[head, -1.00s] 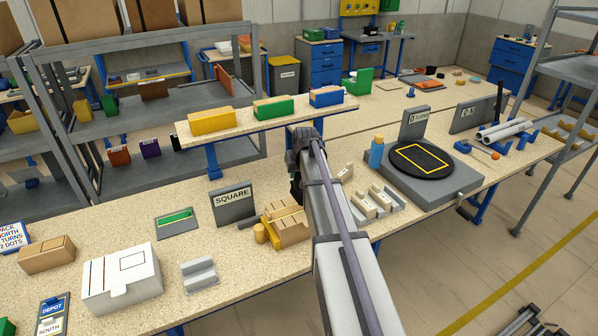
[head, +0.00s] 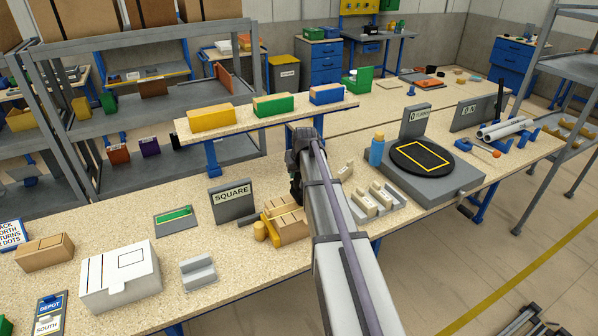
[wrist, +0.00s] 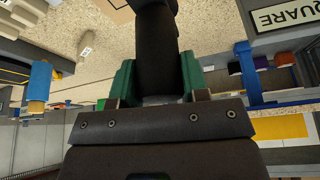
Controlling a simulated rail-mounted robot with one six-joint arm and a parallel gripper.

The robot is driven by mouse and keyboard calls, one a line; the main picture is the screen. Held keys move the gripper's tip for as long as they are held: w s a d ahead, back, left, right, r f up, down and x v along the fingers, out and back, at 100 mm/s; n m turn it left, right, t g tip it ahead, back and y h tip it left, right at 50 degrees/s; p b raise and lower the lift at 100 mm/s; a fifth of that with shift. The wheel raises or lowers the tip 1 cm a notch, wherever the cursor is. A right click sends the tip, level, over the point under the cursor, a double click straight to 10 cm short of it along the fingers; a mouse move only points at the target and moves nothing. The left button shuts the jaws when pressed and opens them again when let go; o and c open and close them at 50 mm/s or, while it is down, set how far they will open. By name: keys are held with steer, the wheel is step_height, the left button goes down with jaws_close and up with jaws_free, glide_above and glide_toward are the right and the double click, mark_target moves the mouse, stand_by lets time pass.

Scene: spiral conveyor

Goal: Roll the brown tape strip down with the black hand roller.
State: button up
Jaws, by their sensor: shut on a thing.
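My gripper (wrist: 155,80) is shut on a thick black handle (wrist: 157,45), which stands between its green finger pads in the wrist view. I take this to be the hand roller; its roller end is not visible. In the head view my gripper (head: 297,178) is mostly hidden behind my arm, above the bench behind a tan carton (head: 290,228). The carton has dark lines on its top and sits beside a yellow-tan block. I cannot pick out the brown tape strip with certainty. Whether the roller touches anything cannot be seen.
A SQUARE sign (head: 232,200) stands left of the carton. A white box (head: 120,282) and grey bracket (head: 198,273) lie at the front left. Right of my arm are a grey tray (head: 388,192), blue bottle (head: 376,150) and black turntable (head: 422,160). A raised shelf holds coloured bins.

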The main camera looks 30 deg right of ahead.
steer(key=shift+f+b, duration=1)
stand_by(1.4)
steer(key=shift+a, duration=4.55)
steer(key=shift+s+d, duration=0.1)
steer(key=shift+d, duration=4.65)
steer(key=shift+a, duration=0.1)
step_height(320, 180, up, 7)
steer(key=p, duration=0.7)
steer(key=shift+r, duration=0.15)
steer(key=shift+f, duration=0.2)
